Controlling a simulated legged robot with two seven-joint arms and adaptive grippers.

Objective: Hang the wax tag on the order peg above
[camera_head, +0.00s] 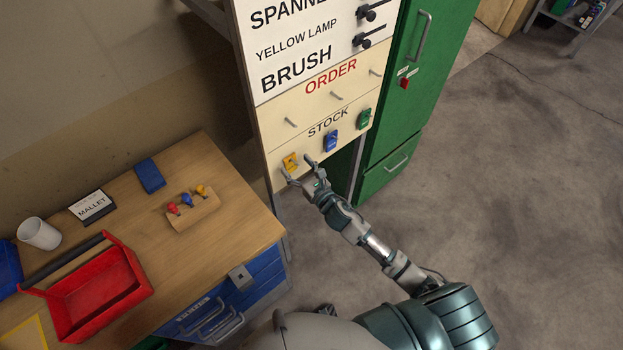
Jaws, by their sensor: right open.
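A cream board (270,135) carries an ORDER row of pegs and, below it, a STOCK row of tags. The left order peg (290,122), middle order peg (336,95) and right order peg (375,72) are bare. In the stock row hang a yellow tag (290,160), a blue tag (331,142) and a green tag (364,119). No word on the tags is readable, so I cannot tell which is wax. My right gripper (297,167) is open at the yellow tag, one finger on each side of its lower part. Contact is unclear. I do not see my left gripper.
A green cabinet (425,75) stands right of the board. On the wooden bench (160,245) at left are a red tray (100,290), a white mug (39,233), a MALLET sign (92,206), a blue block (149,176) and a small rack (195,211). Floor at right is clear.

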